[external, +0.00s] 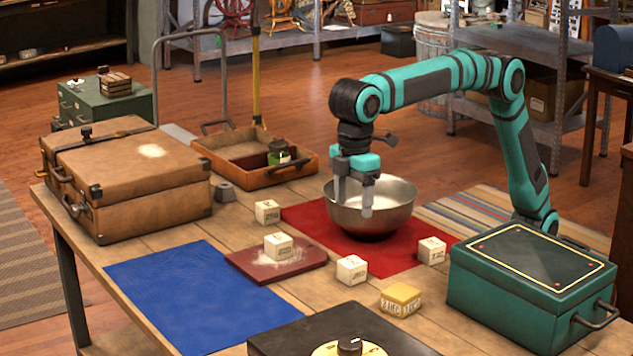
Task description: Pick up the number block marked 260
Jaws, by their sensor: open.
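Several small cream number blocks are on the table. One block (268,212) stands by the red mat's left corner, one (279,247) sits on a dark red board, one (352,270) stands near the mat's front edge, and one (432,250) is on the mat's right part. Their dark markings are too small to read, so I cannot tell which is 260. My gripper (353,205) is open, pointing down, its fingers overlapping the metal bowl (390,218) in the picture. No block shows between the fingers.
The dark red board (310,264) carries white powder. A yellow-topped block (401,299) stands in front. A suitcase (120,190), an open wooden tray (292,172) and a green box (530,270) stand around. The blue mat (195,300) is bare.

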